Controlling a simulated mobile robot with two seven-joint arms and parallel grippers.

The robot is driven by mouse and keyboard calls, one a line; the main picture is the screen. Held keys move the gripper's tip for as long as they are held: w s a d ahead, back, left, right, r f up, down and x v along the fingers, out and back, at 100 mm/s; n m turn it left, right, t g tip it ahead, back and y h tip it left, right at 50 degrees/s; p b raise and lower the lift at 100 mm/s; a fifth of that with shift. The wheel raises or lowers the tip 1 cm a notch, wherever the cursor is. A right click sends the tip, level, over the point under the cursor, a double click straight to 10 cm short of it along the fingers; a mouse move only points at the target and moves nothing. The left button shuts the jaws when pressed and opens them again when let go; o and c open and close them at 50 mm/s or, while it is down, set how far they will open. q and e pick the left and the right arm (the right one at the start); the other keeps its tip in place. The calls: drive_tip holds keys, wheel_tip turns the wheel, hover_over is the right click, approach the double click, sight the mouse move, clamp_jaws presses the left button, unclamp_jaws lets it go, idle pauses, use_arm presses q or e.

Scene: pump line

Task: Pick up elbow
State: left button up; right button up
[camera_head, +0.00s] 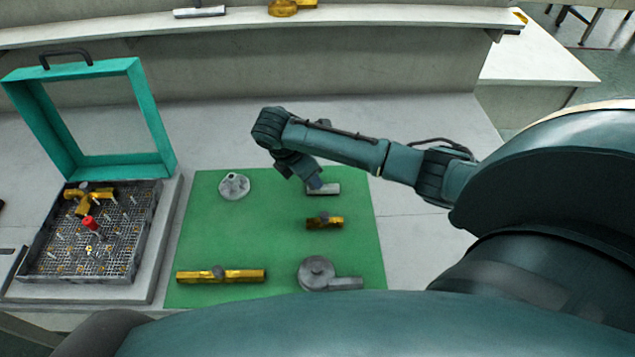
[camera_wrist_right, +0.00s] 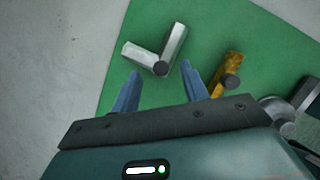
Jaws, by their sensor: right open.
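The elbow is a grey L-shaped pipe piece (camera_head: 326,189) lying on the green mat (camera_head: 270,210), partly hidden by my right gripper in the head view. In the right wrist view the whole elbow (camera_wrist_right: 161,66) shows, its corner pointing back toward the gripper and its two legs spread away. My right gripper (camera_head: 312,182) is over it. In the wrist view its two blue fingers (camera_wrist_right: 160,77) are open and apart, with the elbow's corner between and just ahead of the tips; nothing is held. My left gripper is not in view.
On the mat are a grey flanged part (camera_head: 234,186), a short brass fitting (camera_head: 324,222), a long brass pipe (camera_head: 221,275) and a grey pump housing (camera_head: 316,273). At left is a grid tray (camera_head: 60,277) with brass parts, and a teal frame lid (camera_head: 153,118) standing open.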

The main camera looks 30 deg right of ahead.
drive_tip(key=shift+x, duration=1.35)
drive_tip(key=shift+a, duration=0.1)
drive_tip(key=shift+c, duration=0.6)
clamp_jaws()
